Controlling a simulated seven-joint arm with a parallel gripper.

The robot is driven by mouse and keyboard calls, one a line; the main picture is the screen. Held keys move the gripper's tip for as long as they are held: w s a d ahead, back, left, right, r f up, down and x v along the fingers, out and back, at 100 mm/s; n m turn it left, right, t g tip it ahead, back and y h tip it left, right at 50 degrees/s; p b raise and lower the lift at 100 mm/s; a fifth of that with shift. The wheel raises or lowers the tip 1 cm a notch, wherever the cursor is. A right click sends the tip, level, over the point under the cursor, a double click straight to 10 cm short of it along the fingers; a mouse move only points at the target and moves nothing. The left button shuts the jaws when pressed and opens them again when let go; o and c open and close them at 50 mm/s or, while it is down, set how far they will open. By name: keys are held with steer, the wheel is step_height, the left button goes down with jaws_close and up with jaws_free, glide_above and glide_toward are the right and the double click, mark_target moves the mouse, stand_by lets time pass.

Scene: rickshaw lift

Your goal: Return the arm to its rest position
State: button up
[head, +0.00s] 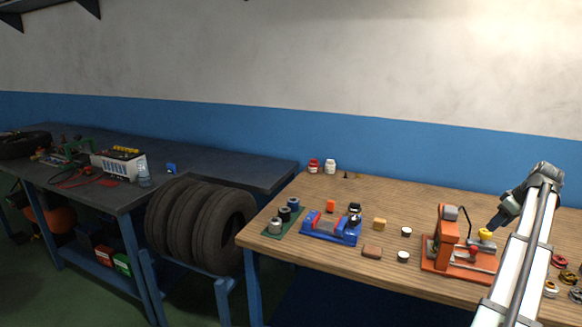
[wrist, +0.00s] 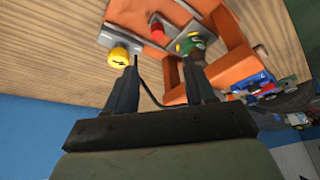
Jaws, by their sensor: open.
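My gripper (wrist: 160,82) shows in the wrist view with its two dark fingers apart and nothing held between them. In the head view the gripper (head: 491,227) is at the right, over the back of an orange bench press (head: 446,235). A yellow knob (head: 485,233) sits beside the fingertips. In the wrist view the yellow knob (wrist: 119,57) is just past the left finger's tip, and I cannot tell whether they touch. The orange press frame (wrist: 235,65) lies close beyond the right finger. My arm reaches in from the lower right of the head view.
A blue vise-like fixture (head: 332,230) and small parts stand left of the press on the wooden table (head: 300,255). Small rings (head: 560,262) lie right of my arm. Red and white bottles (head: 330,167) stand at the back. The table's back right is clear.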

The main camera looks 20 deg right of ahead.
steer(key=s+a+f+m+g+y, duration=0.1)
steer(key=s+a+f+m+g, duration=0.2)
steer(key=a+f, duration=0.65)
steer(key=s+a+f+m, duration=0.35)
steer(key=a+f, duration=0.45)
steer(key=a, duration=0.3)
steer(key=w+a+f+n+g+y, duration=0.1)
steer(key=w+a+f+g, duration=0.1)
steer(key=a+f, duration=1.3)
steer(key=w+a+f+n+g+y, duration=0.1)
steer(key=w+a+f+n+g, duration=0.15)
steer(key=a+f, duration=1.2)
steer(key=s+a+f+n+g+h, duration=0.1)
steer(key=s+a+f+g, duration=0.1)
steer(key=s+a+f, duration=0.5)
steer(key=s+a+f+n+g+h, duration=0.2)
steer(key=s+a+f, duration=0.5)
steer(key=s+a, duration=0.4)
steer(key=a, duration=0.3)
steer(key=shift+s+a+f, duration=0.15)
steer(key=shift+s+a, duration=0.1)
steer(key=shift+s, duration=0.15)
